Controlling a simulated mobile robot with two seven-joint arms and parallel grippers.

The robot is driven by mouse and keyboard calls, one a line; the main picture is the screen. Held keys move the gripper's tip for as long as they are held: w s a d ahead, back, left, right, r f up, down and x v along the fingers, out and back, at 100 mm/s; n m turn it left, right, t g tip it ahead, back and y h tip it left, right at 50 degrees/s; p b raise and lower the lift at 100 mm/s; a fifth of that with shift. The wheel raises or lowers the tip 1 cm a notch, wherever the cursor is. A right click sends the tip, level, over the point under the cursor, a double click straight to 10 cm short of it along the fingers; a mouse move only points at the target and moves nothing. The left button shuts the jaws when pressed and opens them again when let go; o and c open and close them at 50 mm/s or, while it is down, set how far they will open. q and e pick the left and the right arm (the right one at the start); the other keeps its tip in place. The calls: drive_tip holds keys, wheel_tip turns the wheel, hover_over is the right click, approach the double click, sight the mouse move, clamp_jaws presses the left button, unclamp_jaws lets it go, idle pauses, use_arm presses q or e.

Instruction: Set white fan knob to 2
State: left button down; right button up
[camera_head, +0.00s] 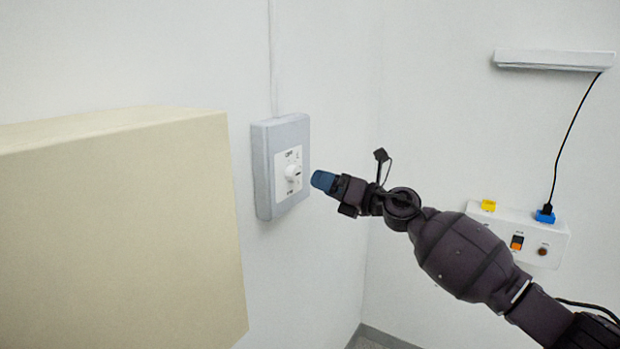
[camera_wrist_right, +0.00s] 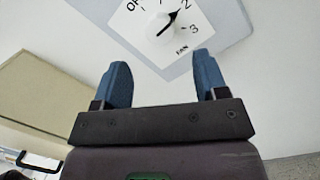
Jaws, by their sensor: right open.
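The white fan knob (camera_head: 292,173) is on a white dial plate on a grey wall box (camera_head: 263,172). In the right wrist view the knob (camera_wrist_right: 157,27) is near the top, with OFF, 2, 3 and FAN printed around it. Its dark pointer mark is directed up and right, toward the 2. My right gripper (camera_head: 323,181) is just right of the box in the head view, apart from the knob. In the wrist view its two blue fingers (camera_wrist_right: 162,78) are spread and empty, with the knob beyond them. My left gripper is not in view.
A large beige block (camera_head: 120,230) stands at left, close to the box. A white outlet panel (camera_head: 520,235) with a blue plug (camera_head: 545,215) and black cable is on the right wall, behind my right arm. The space between gripper and dial looks clear.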

drive_tip(key=shift+v, duration=1.95)
wheel_tip(320, 180, up, 5)
drive_tip(key=m+t, duration=0.4)
drive_tip(key=m, duration=0.3)
drive_tip(key=s+d+f+m+t+h, duration=0.1)
drive_tip(key=s+d+f+m+h, duration=0.3)
drive_tip(key=f+m, duration=0.45)
drive_tip(key=s+d+f+m+t+h, duration=0.1)
drive_tip(key=s+d+f+m+h, duration=0.25)
drive_tip(key=f+m, duration=0.5)
drive_tip(key=s+d+f+m+t+h, duration=0.1)
drive_tip(key=s+d+f+m+h, duration=0.3)
drive_tip(key=f+m, duration=0.45)
drive_tip(key=s+d+f+m+g+h, duration=0.2)
drive_tip(key=s+d+f+m+g, duration=0.1)
drive_tip(key=s+f, duration=0.8)
drive_tip(key=s+d+f+m+g+h, duration=0.2)
drive_tip(key=s+d+f+m+g, duration=0.1)
drive_tip(key=s+f, duration=0.9)
drive_tip(key=s+d+m, duration=0.1)
drive_tip(key=s, duration=0.4)
drive_tip(key=shift+s+h, duration=0.15)
drive_tip(key=shift+h, duration=0.2)
drive_tip(key=shift+d+f, duration=0.1)
